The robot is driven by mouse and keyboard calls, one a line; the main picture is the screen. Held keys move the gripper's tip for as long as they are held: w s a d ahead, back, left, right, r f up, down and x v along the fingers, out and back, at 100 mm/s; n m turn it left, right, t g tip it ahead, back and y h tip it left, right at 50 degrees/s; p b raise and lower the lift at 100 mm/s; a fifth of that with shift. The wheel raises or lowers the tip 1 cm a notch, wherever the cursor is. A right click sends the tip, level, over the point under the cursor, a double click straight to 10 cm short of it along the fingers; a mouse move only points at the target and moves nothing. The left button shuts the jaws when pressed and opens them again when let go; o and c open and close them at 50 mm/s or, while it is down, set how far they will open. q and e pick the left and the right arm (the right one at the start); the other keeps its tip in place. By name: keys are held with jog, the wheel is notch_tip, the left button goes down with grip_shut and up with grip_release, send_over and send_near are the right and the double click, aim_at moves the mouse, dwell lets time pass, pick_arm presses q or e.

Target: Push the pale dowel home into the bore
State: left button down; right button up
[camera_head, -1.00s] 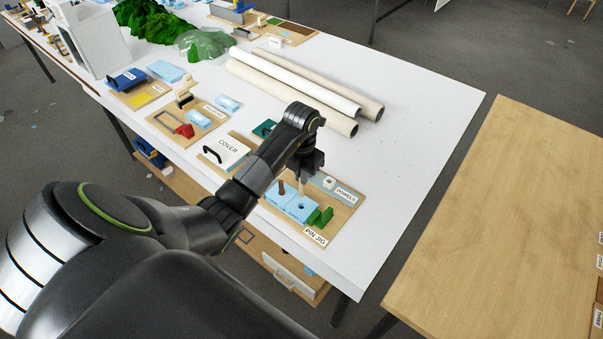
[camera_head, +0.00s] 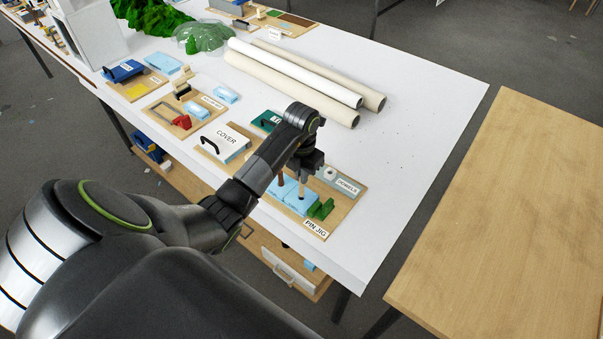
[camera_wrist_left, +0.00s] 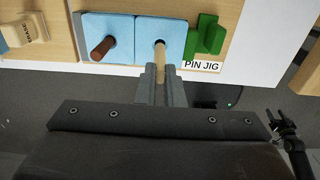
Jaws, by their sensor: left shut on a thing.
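My left gripper (camera_head: 303,166) is shut on the pale dowel (camera_head: 302,187) and holds it upright over the blue block of the pin jig (camera_head: 308,207). In the left wrist view, the fingertips (camera_wrist_left: 160,70) sit either side of the pale dowel (camera_wrist_left: 160,58). Its far end is at the dark bore (camera_wrist_left: 159,42) in the right half of the blue block (camera_wrist_left: 147,25); how deep it sits I cannot tell. A brown dowel (camera_wrist_left: 103,48) stands in the left half.
Green stepped blocks (camera_wrist_left: 204,36) stand close to the right of the blue block. A grey dowel tray (camera_head: 341,181) lies behind the jig, and a COVER box (camera_head: 227,142) is to the left. Long rolls (camera_head: 300,82) lie farther back. The white table's right side is clear.

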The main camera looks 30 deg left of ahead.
aim_at(302, 190)
jog(key=shift+d, duration=0.35)
pick_arm(q)
jog(key=shift+f+b, duration=0.7)
jog(key=shift+f, duration=0.05)
pick_arm(e)
jog(key=shift+a+f, duration=0.2)
jog(key=shift+f, duration=0.55)
pick_arm(q)
jog(key=shift+f+b, duration=0.8)
jog(key=shift+f, duration=0.15)
pick_arm(e)
jog(key=shift+f, duration=0.75)
pick_arm(q)
jog(key=c, duration=1.4)
grip_release()
jog(key=shift+c, duration=0.2)
pick_arm(e)
jog(key=shift+d, duration=0.1)
